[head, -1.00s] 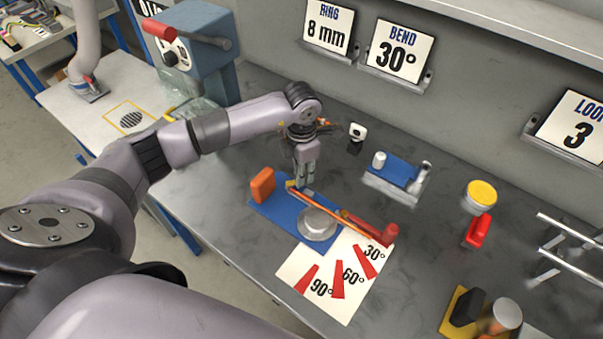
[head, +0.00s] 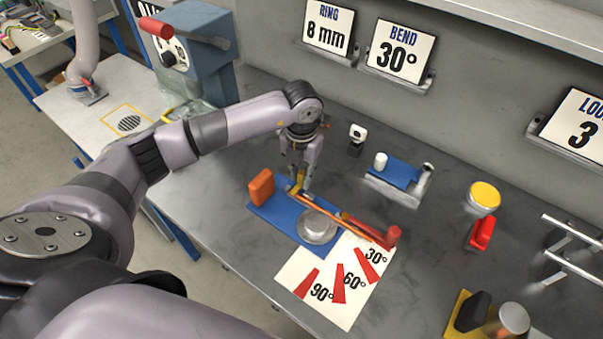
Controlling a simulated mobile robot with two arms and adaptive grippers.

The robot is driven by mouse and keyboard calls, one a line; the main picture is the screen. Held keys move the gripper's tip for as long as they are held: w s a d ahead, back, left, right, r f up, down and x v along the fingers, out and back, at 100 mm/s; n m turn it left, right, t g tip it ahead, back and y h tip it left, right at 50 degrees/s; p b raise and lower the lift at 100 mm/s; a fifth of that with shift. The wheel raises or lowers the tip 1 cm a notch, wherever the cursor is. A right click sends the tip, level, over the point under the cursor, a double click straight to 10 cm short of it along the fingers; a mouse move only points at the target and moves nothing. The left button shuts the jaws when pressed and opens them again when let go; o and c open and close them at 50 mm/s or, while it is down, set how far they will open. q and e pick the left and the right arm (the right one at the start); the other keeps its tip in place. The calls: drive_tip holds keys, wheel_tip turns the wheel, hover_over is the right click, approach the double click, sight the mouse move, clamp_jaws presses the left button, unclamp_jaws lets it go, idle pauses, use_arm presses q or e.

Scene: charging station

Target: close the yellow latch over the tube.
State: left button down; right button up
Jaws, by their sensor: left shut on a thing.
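The yellow latch (head: 298,181) is a small piece at the far left part of the blue bending jig (head: 265,208). It looks raised beside the tube's end. The tube (head: 345,220) is a thin copper-orange rod. It runs from the latch past the round grey former (head: 317,227) toward the red lever handle (head: 391,237). My left gripper (head: 300,180) reaches down from above at the latch, its fingers shut on it. The fingers partly hide the latch and the tube's end. My right gripper is not in view.
An orange block (head: 261,187) stands on the jig's left end. A white angle sheet (head: 340,305) lies in front. A blue-topped holder (head: 395,178), a yellow-topped cylinder (head: 483,197) and a red clip (head: 481,233) stand to the right. The bench between is clear.

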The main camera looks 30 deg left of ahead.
sight(301, 173)
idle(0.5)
use_arm(q)
drive_tip(key=c, duration=1.4)
unclamp_jaws()
drive_tip(key=shift+r, duration=0.1)
wheel_tip(301, 173, up, 12)
drive_tip(key=shift+f, duration=0.1)
